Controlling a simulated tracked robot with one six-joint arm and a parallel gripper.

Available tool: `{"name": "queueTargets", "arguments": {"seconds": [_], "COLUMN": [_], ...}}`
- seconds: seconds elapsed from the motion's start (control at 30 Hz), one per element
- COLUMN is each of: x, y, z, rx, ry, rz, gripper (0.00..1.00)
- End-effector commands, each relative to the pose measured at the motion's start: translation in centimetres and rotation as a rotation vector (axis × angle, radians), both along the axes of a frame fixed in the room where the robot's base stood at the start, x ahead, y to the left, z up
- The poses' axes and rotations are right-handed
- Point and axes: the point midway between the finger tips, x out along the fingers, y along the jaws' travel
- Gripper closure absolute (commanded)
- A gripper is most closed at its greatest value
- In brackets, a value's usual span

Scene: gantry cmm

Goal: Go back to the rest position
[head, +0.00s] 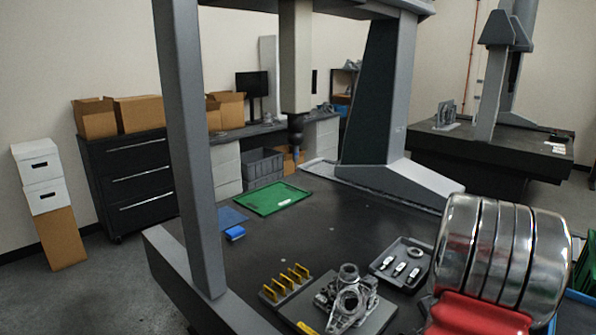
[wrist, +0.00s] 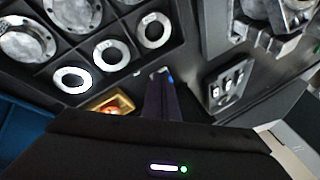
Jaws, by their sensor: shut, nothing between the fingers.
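My gripper (wrist: 161,78) shows in the wrist view as dark fingers close together at the middle, with nothing visible held between them. It is over a dark area beside a compartment tray (wrist: 120,32) of metal rings. I cannot tell its exact height above that tray. The gripper is not visible in the head view.
In the head view, a machined casting (head: 348,298), yellow clips (head: 284,282) and a small grey parts tray (head: 383,272) are on the dark granite table (head: 330,225). A gantry column (head: 188,150) and probe (head: 295,137) rise there. A green mat (head: 270,198) lies farther back.

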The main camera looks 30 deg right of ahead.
Motion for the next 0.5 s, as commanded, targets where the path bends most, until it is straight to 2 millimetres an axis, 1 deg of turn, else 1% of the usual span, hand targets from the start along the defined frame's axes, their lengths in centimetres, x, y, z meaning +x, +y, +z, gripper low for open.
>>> {"name": "queueTargets", "arguments": {"seconds": [0.03,0.1,0.17,0.2,0.27,0.3,0.37,0.4,0.47,0.5], "x": [1.5,3.2,4.4,5.1,6.1,6.6,7.2,7.5,7.8,7.9], "y": [1.9,4.6,7.0,8.6,10.9,12.5,14.8,16.3,18.5,19.9], "z": [1.1,2.2,3.2,3.9,4.9,5.4,6.4,7.0,7.8,8.4], "rx": [0.009,0.028,0.039,0.047,0.056,0.061,0.066,0.068,0.071,0.071], "ry": [0.001,0.010,0.020,0.028,0.042,0.053,0.069,0.082,0.101,0.115], "rz": [0.075,0.180,0.266,0.323,0.405,0.458,0.536,0.586,0.660,0.707], "gripper": [1.00,1.00,1.00,1.00,1.00,1.00,1.00,1.00,1.00,1.00]}}
